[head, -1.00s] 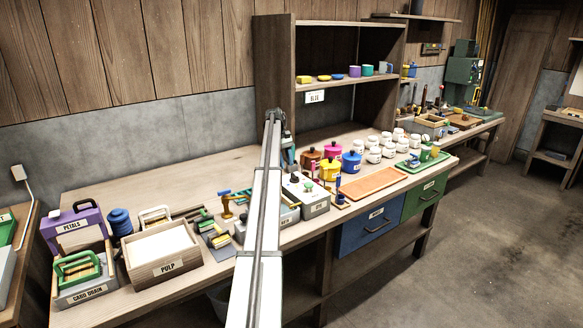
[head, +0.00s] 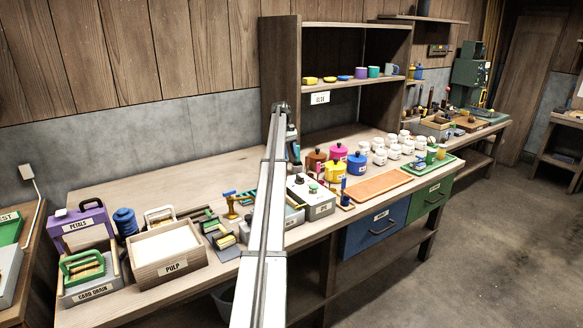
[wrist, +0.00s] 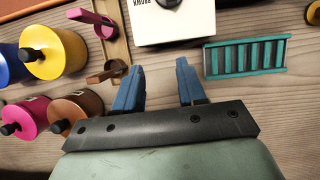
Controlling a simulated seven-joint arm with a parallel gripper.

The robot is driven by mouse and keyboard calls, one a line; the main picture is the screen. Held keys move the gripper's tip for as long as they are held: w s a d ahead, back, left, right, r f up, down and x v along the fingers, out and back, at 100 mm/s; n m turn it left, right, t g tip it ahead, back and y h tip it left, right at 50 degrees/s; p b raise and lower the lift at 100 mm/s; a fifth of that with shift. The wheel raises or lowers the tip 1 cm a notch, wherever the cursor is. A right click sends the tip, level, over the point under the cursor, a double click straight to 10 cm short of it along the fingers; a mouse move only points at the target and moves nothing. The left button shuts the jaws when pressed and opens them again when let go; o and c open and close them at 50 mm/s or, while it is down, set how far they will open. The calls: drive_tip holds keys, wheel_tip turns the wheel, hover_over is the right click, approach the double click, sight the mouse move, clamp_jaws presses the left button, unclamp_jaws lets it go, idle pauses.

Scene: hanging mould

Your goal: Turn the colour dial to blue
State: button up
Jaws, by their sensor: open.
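A pale box (head: 312,200) with a green knob (head: 313,188) on top stands in the middle of the bench, just right of my arm. I cannot read which colour any dial points to. In the wrist view, a white box (wrist: 175,25) is cut off by the top edge, with part of a dark round knob (wrist: 169,3) showing. My gripper (wrist: 160,68) has two blue fingers, apart and empty, over bare bench in front of this box. In the head view my gripper (head: 294,152) is partly hidden by my arm.
Yellow, blue, pink and brown lidded pots (head: 337,152) stand close to my gripper. A teal slotted rack (wrist: 245,57) lies right. The bench's back left (head: 170,175) is clear.

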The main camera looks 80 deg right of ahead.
wheel_tip(320, 180, up, 8)
drive_tip(key=t+h, duration=0.1)
hover_over(300, 176)
drive_tip(key=s+d, duration=0.2)
drive_tip(key=a+r+t+h, duration=0.1)
drive_tip(key=a, duration=0.2)
drive_tip(key=shift+t+h, duration=0.5)
drive_tip(key=shift+t, duration=0.1)
drive_tip(key=f, duration=0.4)
drive_tip(key=w+d+f, duration=0.1)
drive_tip(key=f, duration=0.4)
drive_tip(key=w+f, duration=0.1)
drive_tip(key=f, duration=0.3)
drive_tip(key=shift+w+d+f, duration=0.1)
drive_tip(key=shift+d+f, duration=0.05)
drive_tip(key=shift+f, duration=0.2)
drive_tip(key=shift+n, duration=0.3)
clamp_jaws()
